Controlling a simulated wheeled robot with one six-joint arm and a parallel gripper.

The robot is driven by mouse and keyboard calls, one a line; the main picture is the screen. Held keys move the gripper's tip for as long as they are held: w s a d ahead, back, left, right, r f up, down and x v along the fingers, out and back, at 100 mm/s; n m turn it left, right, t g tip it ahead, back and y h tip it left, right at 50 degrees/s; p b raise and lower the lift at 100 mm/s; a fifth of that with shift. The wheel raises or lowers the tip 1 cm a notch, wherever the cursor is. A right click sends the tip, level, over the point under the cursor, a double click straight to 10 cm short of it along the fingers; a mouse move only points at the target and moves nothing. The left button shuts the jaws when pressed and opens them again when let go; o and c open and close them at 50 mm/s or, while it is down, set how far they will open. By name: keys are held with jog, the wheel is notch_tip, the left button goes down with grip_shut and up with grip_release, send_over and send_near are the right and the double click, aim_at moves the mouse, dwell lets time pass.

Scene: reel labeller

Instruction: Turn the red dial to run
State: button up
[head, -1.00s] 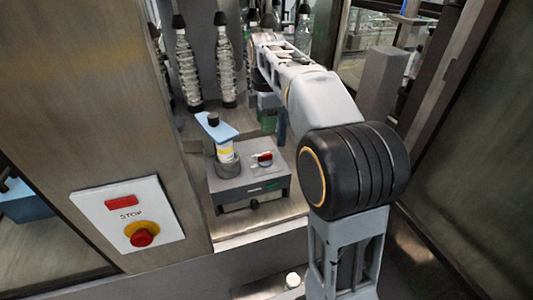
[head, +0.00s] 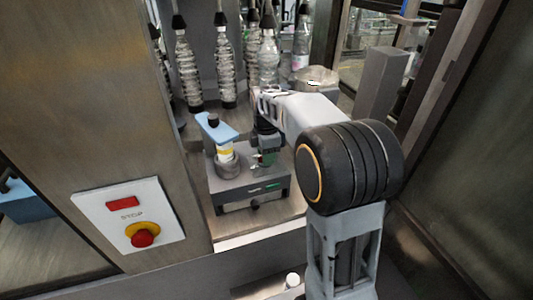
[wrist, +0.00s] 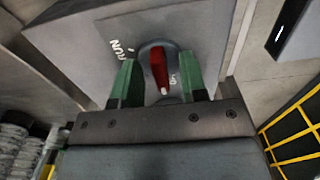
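The red dial (wrist: 159,70) shows in the wrist view as a red bar handle on a dark round base, with a white mark at its lower end. The word RUN is printed to its left, and part of another label shows at its right. My gripper (wrist: 160,78) is open, its two green fingers apart on either side of the dial's handle; I cannot tell whether they touch it. In the head view my gripper (head: 265,158) is over the grey labeller box (head: 232,195), and it hides the dial there.
A label reel post with a blue arm (head: 216,128) stands on the box left of my gripper. A red STOP button (head: 142,238) is on the panel at left. Several bottles (head: 226,75) hang behind. A machine frame and glass stand at right.

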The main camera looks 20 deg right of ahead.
jog(key=shift+c, duration=0.2)
grip_shut()
